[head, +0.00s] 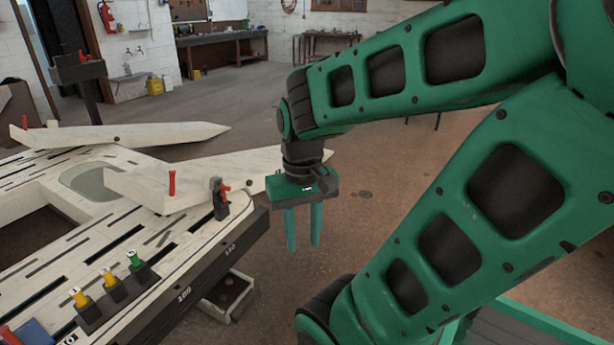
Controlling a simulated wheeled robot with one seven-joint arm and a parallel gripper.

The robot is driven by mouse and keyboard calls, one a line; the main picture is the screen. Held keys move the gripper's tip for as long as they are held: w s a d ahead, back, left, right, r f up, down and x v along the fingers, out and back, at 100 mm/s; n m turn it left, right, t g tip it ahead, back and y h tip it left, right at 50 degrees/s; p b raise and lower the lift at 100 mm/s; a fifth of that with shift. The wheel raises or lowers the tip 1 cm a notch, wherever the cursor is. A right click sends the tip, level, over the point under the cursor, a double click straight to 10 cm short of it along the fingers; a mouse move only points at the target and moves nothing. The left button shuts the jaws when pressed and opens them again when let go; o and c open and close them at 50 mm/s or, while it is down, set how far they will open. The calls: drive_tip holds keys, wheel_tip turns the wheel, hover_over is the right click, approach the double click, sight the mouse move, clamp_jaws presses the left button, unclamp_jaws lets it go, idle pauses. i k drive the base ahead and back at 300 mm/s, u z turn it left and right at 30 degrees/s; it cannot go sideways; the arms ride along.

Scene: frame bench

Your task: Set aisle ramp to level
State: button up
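Two long pale ramps with tapered ends lie on the slotted white frame bench (95,262). The near ramp (190,184) juts past the bench's right edge, and its tip passes behind my gripper. The far ramp (110,136) points to the right at the back. No label tells me which is the aisle ramp, and I cannot judge either slope exactly. My gripper (303,232) hangs fingers down, open and empty, right of the bench and apart from the fitting.
Red pins (172,183) stand upright on the bench. An open box (228,296) sits low beside the bench.

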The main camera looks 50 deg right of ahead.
sight(166, 189)
drive_tip(key=z, duration=0.95)
drive_tip(key=i, duration=0.65)
drive_tip(key=u, duration=0.7)
drive_tip(key=i, duration=1.35)
drive_tip(key=z, duration=0.15)
